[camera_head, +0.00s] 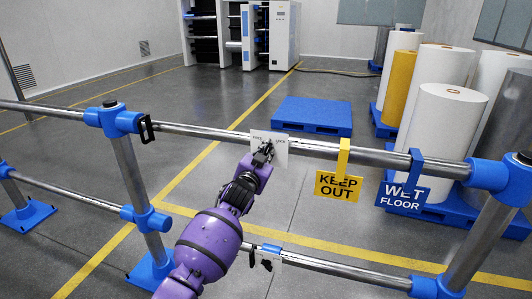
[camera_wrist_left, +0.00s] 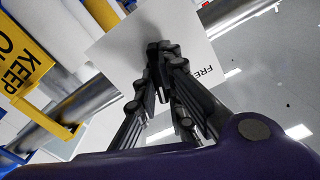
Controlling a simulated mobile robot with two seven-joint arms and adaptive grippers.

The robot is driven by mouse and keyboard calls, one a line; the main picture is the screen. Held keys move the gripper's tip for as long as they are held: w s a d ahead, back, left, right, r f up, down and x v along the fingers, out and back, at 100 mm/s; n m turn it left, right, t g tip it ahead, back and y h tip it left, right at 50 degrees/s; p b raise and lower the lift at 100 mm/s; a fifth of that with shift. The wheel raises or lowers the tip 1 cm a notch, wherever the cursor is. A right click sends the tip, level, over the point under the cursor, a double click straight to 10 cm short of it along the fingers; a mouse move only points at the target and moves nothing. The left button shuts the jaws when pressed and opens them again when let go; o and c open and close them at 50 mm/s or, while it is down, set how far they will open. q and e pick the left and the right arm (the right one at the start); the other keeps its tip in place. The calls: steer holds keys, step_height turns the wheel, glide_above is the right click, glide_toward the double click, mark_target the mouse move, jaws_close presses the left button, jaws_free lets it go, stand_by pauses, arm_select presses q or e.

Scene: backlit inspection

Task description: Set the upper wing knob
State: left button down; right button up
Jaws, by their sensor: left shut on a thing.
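A white label plate (camera_head: 281,146) is mounted on the upper metal rail, with small lettering along its top. My purple left arm reaches up to it, and the left gripper (camera_head: 264,151) is shut at the plate's middle, on the upper wing knob. The dark fingers cover the knob, so its angle cannot be told. In the left wrist view the fingers (camera_wrist_left: 166,60) meet in front of the white plate (camera_wrist_left: 115,45), where part of the word "FREE" shows. My right gripper is not in view.
The upper rail (camera_head: 205,133) carries a yellow "KEEP OUT" sign (camera_head: 338,186) and a blue "WET FLOOR" sign (camera_head: 402,195) right of the plate. A black handle (camera_head: 146,129) is at left. Beyond stand a blue pallet (camera_head: 311,115) and white rolls (camera_head: 440,125).

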arm_select(q)
steer(key=m, duration=0.4)
steer(key=shift+d+f+m, duration=0.1)
steer(key=shift+f+m, duration=0.05)
steer(key=shift+m, duration=0.15)
stand_by(0.4)
steer(key=c, duration=1.9)
jaws_free()
steer(key=shift+o, duration=0.2)
steer(key=v, duration=1.2)
